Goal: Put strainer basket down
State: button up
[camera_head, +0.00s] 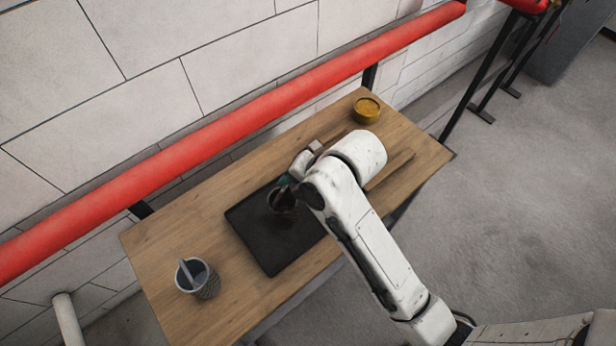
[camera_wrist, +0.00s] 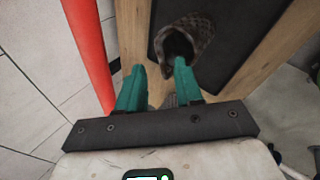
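The strainer basket (camera_wrist: 203,32), dark grey mesh with a dark opening, is over the black tray in the wrist view. In the head view the basket (camera_head: 283,203) shows at the black tray (camera_head: 262,245), partly hidden by my arm. My gripper (camera_wrist: 160,70) has two green fingers standing apart, with no basket wall visible between them. The right fingertip overlaps or lies close to the basket's rim; I cannot tell whether they touch. In the head view my gripper (camera_head: 285,181) is mostly hidden behind my wrist.
The wooden table (camera_head: 160,245) also carries a grey mesh cup (camera_head: 206,284) with a tool in it at the left, and a yellow container (camera_head: 366,111) at the far right end. A red pipe (camera_head: 250,118) runs along the wall behind. The table's left end has bare room.

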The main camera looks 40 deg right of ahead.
jog(key=v, duration=0.8)
jog(key=s+d+f+m+g+h, duration=0.1)
jog(key=s+d+f+m+g, duration=0.1)
jog(key=s+f+m, duration=0.5)
jog(key=s+d+f+m+g+h, duration=0.2)
jog(key=s+f+m, duration=0.5)
jog(key=m, duration=0.9)
jog(key=s+d+g, duration=0.1)
jog(key=s, duration=0.2)
jog(key=shift+s, duration=0.25)
jog(key=shift+f, duration=0.1)
notch_tip(320, 180, down, 4)
jog(key=b, duration=0.4)
jog(key=shift+a, duration=0.15)
